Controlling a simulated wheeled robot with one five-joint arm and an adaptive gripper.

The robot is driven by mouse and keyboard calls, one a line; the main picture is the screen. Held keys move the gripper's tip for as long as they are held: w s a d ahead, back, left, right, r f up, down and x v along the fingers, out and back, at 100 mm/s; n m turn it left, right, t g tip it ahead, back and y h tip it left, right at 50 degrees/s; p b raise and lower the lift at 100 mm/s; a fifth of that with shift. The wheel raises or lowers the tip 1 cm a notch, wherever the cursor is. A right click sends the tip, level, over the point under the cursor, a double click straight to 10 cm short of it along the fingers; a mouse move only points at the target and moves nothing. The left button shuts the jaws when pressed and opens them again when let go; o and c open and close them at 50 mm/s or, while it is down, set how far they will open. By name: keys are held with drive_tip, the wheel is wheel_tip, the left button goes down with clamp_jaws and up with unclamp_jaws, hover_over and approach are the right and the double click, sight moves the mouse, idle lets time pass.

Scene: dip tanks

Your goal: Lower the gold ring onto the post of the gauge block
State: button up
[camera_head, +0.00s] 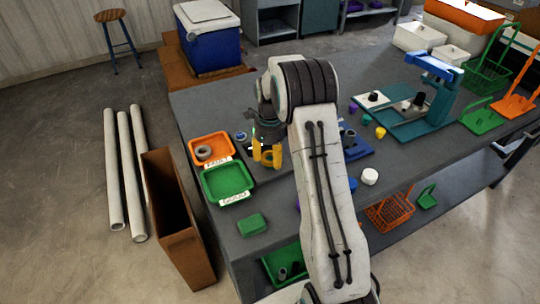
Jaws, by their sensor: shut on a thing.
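My gripper (267,161) has two yellow fingers pointing down over the near left part of the grey table. It is shut on a small gold ring (267,156), which shows only partly between the fingers. I cannot tell its height above the table. I cannot tell for sure which thing is the gauge block. A blue block (359,151) with grey upright parts stands just right of my arm and is partly hidden by it. A white plate (374,100) with a dark stub stands farther back.
A green block (251,225) lies nearer. A blue-topped press (437,72), a white puck (370,176) and small yellow and purple pieces are on the right.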

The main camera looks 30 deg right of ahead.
drive_tip(key=shift+f+b, duration=0.75)
drive_tip(key=shift+f, duration=0.25)
idle(0.3)
idle(0.4)
drive_tip(key=o, duration=1.7)
drive_tip(key=shift+r, duration=0.15)
drive_tip(key=shift+r+p, duration=2.85)
drive_tip(key=shift+r, duration=1.05)
